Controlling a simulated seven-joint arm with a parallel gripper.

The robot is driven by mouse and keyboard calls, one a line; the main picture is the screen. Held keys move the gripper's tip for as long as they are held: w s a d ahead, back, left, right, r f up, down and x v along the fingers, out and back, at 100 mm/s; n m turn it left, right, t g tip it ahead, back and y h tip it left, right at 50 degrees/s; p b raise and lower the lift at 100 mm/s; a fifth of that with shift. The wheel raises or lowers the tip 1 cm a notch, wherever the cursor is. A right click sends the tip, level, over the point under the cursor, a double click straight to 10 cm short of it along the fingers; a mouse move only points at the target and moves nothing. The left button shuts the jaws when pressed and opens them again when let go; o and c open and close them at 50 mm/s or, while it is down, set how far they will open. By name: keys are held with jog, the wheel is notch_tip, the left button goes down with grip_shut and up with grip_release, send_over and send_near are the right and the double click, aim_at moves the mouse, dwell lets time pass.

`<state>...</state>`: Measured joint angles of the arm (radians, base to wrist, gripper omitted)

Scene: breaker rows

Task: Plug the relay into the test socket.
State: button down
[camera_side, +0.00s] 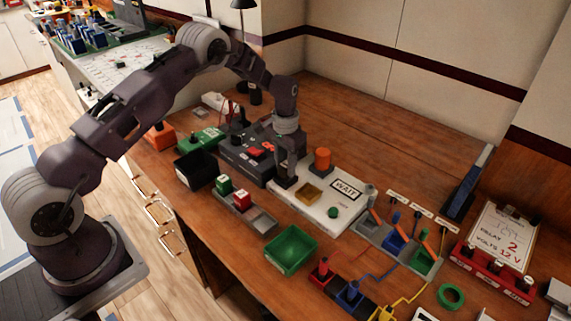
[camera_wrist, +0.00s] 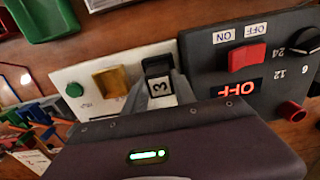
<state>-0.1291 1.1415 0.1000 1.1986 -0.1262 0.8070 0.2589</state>
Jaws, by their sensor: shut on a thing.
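My gripper (camera_side: 286,174) is shut on a dark relay (camera_wrist: 157,66) with a white label reading 3. In the side view the relay is at the left edge of the white test board (camera_side: 345,203), beside the amber socket (camera_side: 308,194). In the wrist view the relay is to the right of the amber socket (camera_wrist: 110,83), apart from it; the socket looks empty. I cannot tell the gap between the relay and the board. A green relay (camera_side: 223,184) and a red relay (camera_side: 241,200) stand in a grey tray (camera_side: 262,220).
The board has a WAIT sign (camera_side: 346,188), an orange lamp (camera_side: 322,159) and a green button (camera_side: 332,212). A dark power unit (camera_wrist: 225,105) reads OFF. A clipboard (camera_side: 500,238) reads RELAY 2, VOLTS 12 V. A green bin (camera_side: 291,249) and coloured cable blocks (camera_side: 397,238) stand nearby.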

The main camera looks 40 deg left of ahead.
jog(key=c, duration=1)
grip_release()
jog(key=shift+f, duration=0.1)
notch_tip(320, 180, up, 13)
jog(key=shift+f, duration=0.2)
notch_tip(320, 180, up, 13)
jog(key=t, duration=0.2)
send_over(285, 164)
jog(key=s+d, duration=0.3)
jog(key=s, duration=0.4)
jog(key=s+d+r+t, duration=0.1)
jog(key=s+d+r, duration=0.3)
jog(key=s+r, duration=0.45)
jog(key=s+f+t, duration=0.1)
jog(key=s, duration=0.6)
jog(key=s+d+f, duration=0.1)
jog(key=s, duration=0.6)
jog(key=s+d+f+t, duration=0.1)
jog(key=s, duration=0.6)
jog(key=shift+s+d+t, duration=0.15)
jog(key=shift+s+t, duration=0.05)
jog(key=shift+t, duration=0.1)
